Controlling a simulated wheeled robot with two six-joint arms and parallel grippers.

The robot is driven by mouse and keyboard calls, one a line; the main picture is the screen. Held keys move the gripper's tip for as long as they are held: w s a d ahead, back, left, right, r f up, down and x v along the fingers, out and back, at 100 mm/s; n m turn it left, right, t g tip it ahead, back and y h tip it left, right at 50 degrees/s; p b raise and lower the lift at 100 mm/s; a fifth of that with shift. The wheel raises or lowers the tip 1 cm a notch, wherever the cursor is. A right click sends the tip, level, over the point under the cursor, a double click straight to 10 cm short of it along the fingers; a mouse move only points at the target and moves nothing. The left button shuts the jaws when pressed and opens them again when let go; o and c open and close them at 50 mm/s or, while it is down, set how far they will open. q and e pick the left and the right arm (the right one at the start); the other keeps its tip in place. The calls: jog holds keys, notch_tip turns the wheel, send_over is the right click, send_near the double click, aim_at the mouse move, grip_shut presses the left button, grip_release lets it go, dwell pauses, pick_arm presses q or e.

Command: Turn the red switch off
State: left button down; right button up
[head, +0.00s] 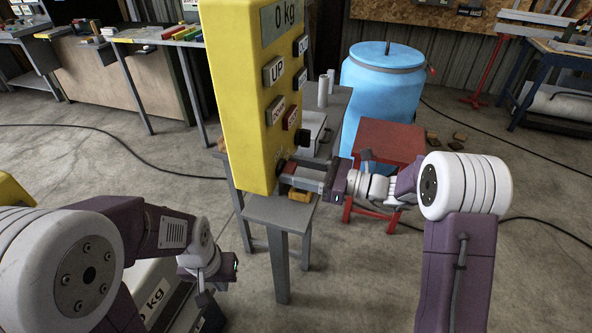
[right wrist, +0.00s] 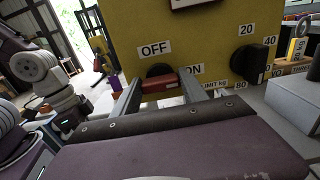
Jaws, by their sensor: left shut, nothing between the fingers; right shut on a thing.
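The red switch (right wrist: 160,84) sits on a black round base on a yellow box (right wrist: 130,20), between an OFF label above it and an ON label to its lower right. Its exact setting is hard to tell. My right gripper (right wrist: 158,88) is shut on the switch, one finger on each side. In the head view my right gripper (head: 302,176) reaches in from the right to the lower end of the tall yellow box (head: 235,100), where the switch is barely visible. My left gripper (head: 207,302) hangs low at the left, shut and empty, away from the box.
A black knob (right wrist: 257,62) with number labels is right of the switch. The box carries several push buttons (head: 273,70) and a 0 kg display. A grey stand (head: 280,215) is below. A blue barrel (head: 384,85) and red stool (head: 390,140) stand behind.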

jog(key=shift+s+f+n+b, duration=0.1)
jog(key=shift+f+n+b, duration=0.05)
jog(key=shift+n+b, duration=5)
jog(key=shift+s+f+n+b, duration=0.15)
jog(key=shift+n+b, duration=3.6)
jog(key=shift+b, duration=2.65)
jog(key=o, duration=1.4)
jog(key=shift+r, duration=0.1)
